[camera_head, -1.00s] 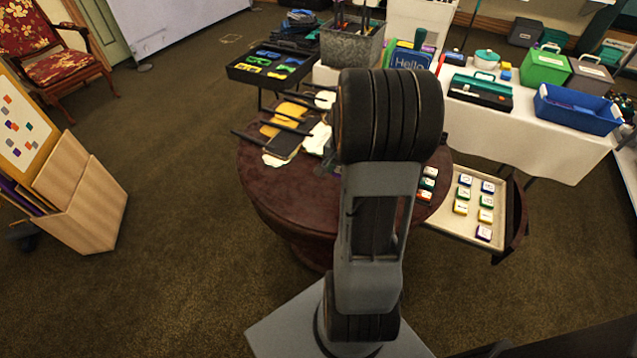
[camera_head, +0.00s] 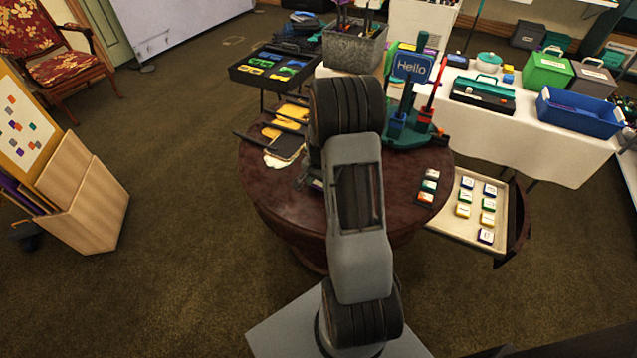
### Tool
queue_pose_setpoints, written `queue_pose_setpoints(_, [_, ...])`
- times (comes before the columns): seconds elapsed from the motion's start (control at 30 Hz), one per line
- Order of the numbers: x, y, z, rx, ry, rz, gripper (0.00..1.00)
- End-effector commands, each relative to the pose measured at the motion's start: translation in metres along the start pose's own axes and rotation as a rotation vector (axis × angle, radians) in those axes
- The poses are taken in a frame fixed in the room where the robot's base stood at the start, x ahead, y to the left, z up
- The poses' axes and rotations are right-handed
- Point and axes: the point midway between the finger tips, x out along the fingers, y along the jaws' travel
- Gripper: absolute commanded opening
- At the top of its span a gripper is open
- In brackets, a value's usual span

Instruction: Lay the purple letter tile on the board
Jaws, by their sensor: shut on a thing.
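My gripper (camera_head: 304,181) is mostly hidden behind my own arm, low over the left-middle of the round table; only a grey sliver shows. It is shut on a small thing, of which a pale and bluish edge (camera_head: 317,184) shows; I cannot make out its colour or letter. A purple-edged letter tile (camera_head: 485,236) lies at the near end of the shallow cream tray (camera_head: 448,223). Several blue, green and yellow letter tiles lie in the tray too. A narrow dark board (camera_head: 420,204) with three letter tiles lies on the table's right side.
The round dark red table (camera_head: 275,200) holds dark and yellow clapper-like boards (camera_head: 286,143) at the back left. A teal stand (camera_head: 410,136) with upright blue and red pieces is at the back right. The table's left front is clear.

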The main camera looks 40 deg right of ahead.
Motion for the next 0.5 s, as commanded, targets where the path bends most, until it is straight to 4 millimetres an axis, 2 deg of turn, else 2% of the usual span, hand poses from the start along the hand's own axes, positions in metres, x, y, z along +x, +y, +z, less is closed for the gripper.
queue_pose_setpoints(0.43, [0.0091,0.0003,-0.0001,0.0,0.0,0.0,0.27])
queue_pose_setpoints(0.47, [0.0081,0.0002,-0.0002,0.0,0.001,0.0,0.52])
queue_pose_setpoints(0.5, [0.0076,0.0002,-0.0002,0.0,0.001,0.0,0.56])
